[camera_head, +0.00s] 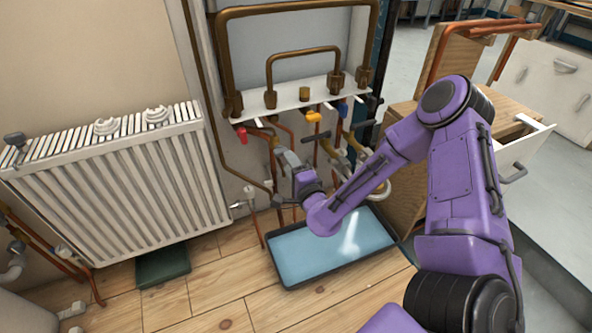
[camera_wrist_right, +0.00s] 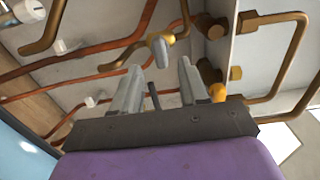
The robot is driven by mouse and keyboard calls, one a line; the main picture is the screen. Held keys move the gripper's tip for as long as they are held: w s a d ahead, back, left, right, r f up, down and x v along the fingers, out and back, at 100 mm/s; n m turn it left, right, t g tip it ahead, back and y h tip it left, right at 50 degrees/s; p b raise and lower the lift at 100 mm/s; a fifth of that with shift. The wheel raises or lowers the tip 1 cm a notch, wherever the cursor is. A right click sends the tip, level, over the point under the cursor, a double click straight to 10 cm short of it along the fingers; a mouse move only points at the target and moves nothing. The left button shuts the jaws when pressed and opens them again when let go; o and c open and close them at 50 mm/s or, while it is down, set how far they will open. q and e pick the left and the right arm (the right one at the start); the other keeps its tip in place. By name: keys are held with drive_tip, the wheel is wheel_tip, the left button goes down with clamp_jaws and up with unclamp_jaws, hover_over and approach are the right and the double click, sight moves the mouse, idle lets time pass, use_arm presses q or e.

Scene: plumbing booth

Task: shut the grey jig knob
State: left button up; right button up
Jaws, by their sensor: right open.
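The grey jig knob (camera_wrist_right: 158,48) is a small grey lever on a brass valve on a copper pipe, just ahead of my fingertips in the right wrist view. My right gripper (camera_wrist_right: 160,68) is open, its two fingers apart with the knob in line with the gap between them. I cannot tell whether a finger touches it. In the head view my right gripper (camera_head: 283,153) is in among the pipes under the white jig shelf. The grey knob is hard to make out there, as the gripper covers that area. My left gripper is not in view.
A red knob (camera_head: 242,135), a yellow knob (camera_head: 314,117) and a blue knob (camera_head: 342,109) sit close by on the jig. A blue tray (camera_head: 300,263) lies on the floor below. A white radiator (camera_head: 120,190) stands left.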

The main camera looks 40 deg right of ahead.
drive_tip(key=v, duration=0.6)
drive_tip(key=shift+w+a, duration=0.1)
drive_tip(key=s+a+f+n+g+y, duration=0.1)
drive_tip(key=s+f+n+g, duration=0.25)
drive_tip(key=f, duration=0.25)
drive_tip(key=s+a+f+n+g+y, duration=0.1)
drive_tip(key=s+a+f+n+g, duration=0.2)
drive_tip(key=f, duration=0.4)
drive_tip(key=s+f+n+g+h, duration=0.1)
drive_tip(key=s+f+n+g, duration=0.35)
drive_tip(key=s, duration=0.45)
drive_tip(key=s+f+n+g, duration=0.3)
drive_tip(key=s+f, duration=0.2)
drive_tip(key=s, duration=0.4)
wheel_tip(320, 180, up, 30)
drive_tip(key=s+p, duration=0.1)
drive_tip(key=p, duration=3)
drive_tip(key=shift+s, duration=0.2)
